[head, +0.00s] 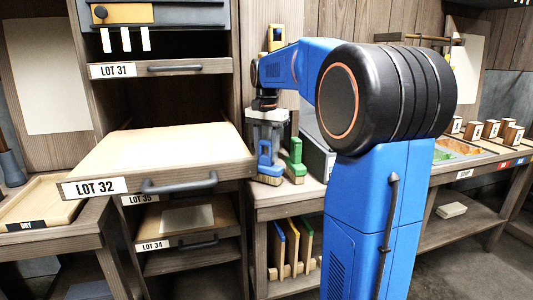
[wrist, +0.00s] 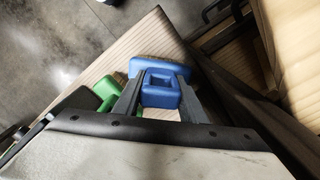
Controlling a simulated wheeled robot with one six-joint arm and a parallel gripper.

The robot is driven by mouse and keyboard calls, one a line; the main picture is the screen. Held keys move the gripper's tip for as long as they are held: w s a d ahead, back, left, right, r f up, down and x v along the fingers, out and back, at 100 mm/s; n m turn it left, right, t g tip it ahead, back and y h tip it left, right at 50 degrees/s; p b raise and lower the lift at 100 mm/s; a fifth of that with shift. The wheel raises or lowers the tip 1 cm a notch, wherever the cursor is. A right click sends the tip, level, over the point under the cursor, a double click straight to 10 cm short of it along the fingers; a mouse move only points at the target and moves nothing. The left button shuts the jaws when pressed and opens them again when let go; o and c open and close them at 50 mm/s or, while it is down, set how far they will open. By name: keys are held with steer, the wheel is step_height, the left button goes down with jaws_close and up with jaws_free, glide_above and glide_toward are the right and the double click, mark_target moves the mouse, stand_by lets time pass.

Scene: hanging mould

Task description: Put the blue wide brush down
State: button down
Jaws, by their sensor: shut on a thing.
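The blue wide brush (head: 265,158) is upright at the left end of the bench, its pale bristles down. It also shows in the wrist view (wrist: 160,92), with its blue block between my fingers. My gripper (head: 268,132) points down from above and is shut on the brush. The bristles are at or very close to the bench top; I cannot tell whether they touch. A green brush (head: 295,158) stands just to the right of the blue one. In the wrist view the green brush (wrist: 106,90) is partly hidden by my gripper.
The open LOT 32 drawer (head: 95,187) juts out close to the left of the brush. The bench top (head: 308,188) has a little bare room in front of the brushes. Several coloured boards (head: 292,243) stand in a rack below.

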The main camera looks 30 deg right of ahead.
steer(key=shift+f, duration=0.1)
steer(key=c, duration=1.1)
jaws_free()
step_height(320, 180, up, 12)
steer(key=shift+r, duration=0.1)
